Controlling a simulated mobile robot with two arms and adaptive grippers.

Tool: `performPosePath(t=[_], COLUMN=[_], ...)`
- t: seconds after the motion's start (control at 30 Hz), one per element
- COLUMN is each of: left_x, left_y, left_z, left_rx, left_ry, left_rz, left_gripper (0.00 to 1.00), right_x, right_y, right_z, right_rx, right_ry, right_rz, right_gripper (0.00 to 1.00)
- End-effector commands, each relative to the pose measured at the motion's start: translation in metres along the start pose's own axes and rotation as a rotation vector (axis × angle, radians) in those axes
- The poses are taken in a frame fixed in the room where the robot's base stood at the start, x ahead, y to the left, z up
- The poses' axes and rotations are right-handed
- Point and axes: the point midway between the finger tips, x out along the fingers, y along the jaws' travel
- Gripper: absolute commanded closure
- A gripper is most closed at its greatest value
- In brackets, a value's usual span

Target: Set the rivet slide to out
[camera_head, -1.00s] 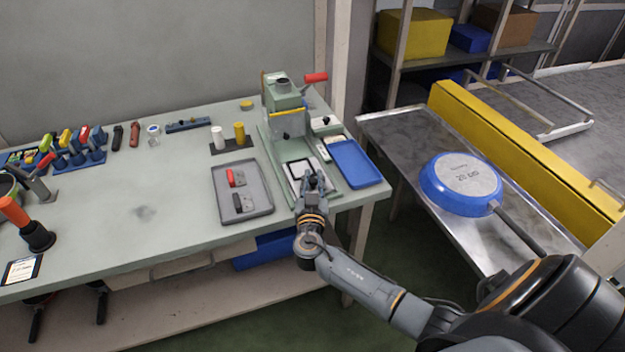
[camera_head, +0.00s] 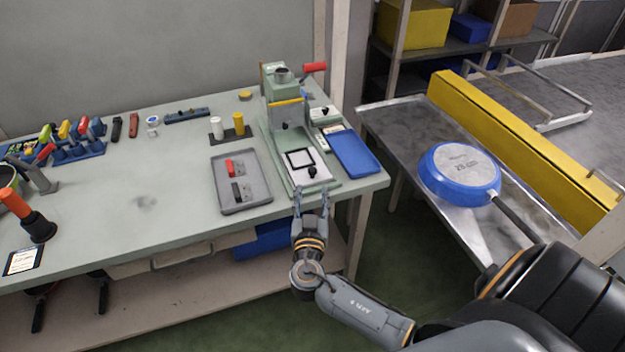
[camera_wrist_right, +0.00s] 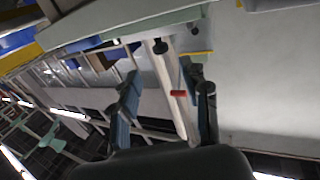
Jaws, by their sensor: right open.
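The green press (camera_head: 285,105) with a red-handled lever (camera_head: 314,67) stands at the right end of the bench. On its base, in front of the press head, lies the rivet slide, a pale plate with a black square outline (camera_head: 299,159) and a black knob (camera_head: 312,172) near its front edge. My right gripper (camera_head: 312,192) is open and empty, just in front of the base near the bench edge, apart from the knob. Its two spread fingers also show in the right wrist view (camera_wrist_right: 164,80). My left gripper is not in view.
A grey tray (camera_head: 263,192) with a red and a dark part is left of the base. A blue tray (camera_head: 356,155) lies to the right. A blue pan (camera_head: 459,172) lies upside down on the metal conveyor table (camera_head: 400,125). The bench middle is mostly clear.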

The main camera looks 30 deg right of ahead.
Motion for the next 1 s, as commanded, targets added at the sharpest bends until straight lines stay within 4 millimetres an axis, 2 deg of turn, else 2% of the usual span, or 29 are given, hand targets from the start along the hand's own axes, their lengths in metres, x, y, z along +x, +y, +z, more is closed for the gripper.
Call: performPosePath(t=[0.1, 0.23, 0.83, 0.93, 1.0], left_x=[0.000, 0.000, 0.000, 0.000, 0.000], left_y=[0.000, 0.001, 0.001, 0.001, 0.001], left_z=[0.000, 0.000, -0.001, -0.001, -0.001], left_rx=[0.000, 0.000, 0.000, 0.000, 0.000], left_ry=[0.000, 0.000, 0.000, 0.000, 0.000], left_rz=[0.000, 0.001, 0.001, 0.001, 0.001], left_gripper=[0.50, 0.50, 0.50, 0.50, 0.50], right_x=[-0.019, -0.030, -0.034, -0.034, -0.035], right_y=[0.000, 0.000, 0.000, 0.000, 0.001], right_z=[0.000, 0.000, 0.000, 0.013, 0.037], right_rx=[0.002, 0.001, 0.000, -0.025, -0.076], right_ry=[-0.002, -0.001, 0.000, -0.029, -0.087], right_rz=[0.001, 0.000, 0.000, -0.005, -0.018], right_gripper=[0.54, 0.54, 0.54, 0.54, 0.54])
